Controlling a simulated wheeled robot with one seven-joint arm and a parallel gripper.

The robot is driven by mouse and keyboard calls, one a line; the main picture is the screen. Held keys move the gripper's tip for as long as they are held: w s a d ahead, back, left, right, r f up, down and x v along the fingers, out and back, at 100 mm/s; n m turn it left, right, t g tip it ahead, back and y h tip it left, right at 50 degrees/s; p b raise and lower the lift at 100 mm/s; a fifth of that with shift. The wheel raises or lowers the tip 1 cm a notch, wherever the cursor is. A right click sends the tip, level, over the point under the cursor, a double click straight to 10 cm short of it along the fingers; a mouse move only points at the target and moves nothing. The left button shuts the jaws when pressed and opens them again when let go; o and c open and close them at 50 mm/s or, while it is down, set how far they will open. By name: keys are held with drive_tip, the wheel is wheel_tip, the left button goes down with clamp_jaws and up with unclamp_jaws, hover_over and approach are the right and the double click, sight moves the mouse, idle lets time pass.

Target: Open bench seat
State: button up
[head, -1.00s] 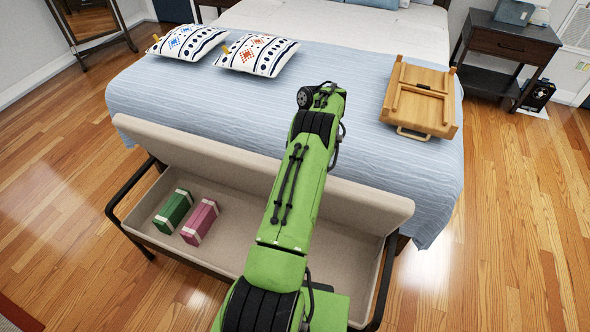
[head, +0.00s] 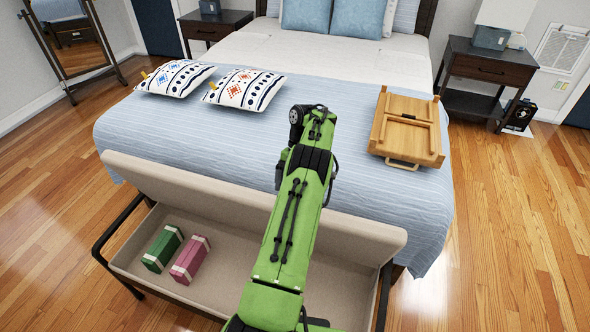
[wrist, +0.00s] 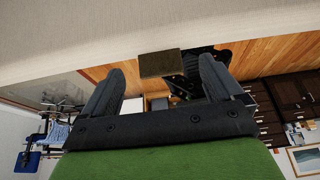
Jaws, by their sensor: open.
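The bench seat lid (head: 255,205) is beige and stands tilted up along the bed side of the bench, in the head view. The bench's storage box (head: 225,288) is open below it, with a green box (head: 162,248) and a pink box (head: 190,260) inside at the left. My green arm reaches across the middle of the bench, and my gripper is hidden in the head view. In the wrist view my gripper (wrist: 160,85) has its two dark fingers apart with nothing between them. A broad beige surface (wrist: 110,30), probably the lid, fills the top of that view.
The bed with a blue blanket (head: 130,125) stands right behind the lid. A folded wooden tray (head: 408,125) and two patterned pillows (head: 247,88) lie on it. Wood floor (head: 515,240) is clear at the right.

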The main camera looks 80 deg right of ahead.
drive_tip(key=a+p+v, duration=0.1)
drive_tip(key=p+v, duration=0.1)
drive_tip(key=v, duration=0.5)
drive_tip(key=shift+w+r+p, duration=0.2)
drive_tip(key=shift+r+p, duration=0.1)
drive_tip(key=shift+r, duration=0.15)
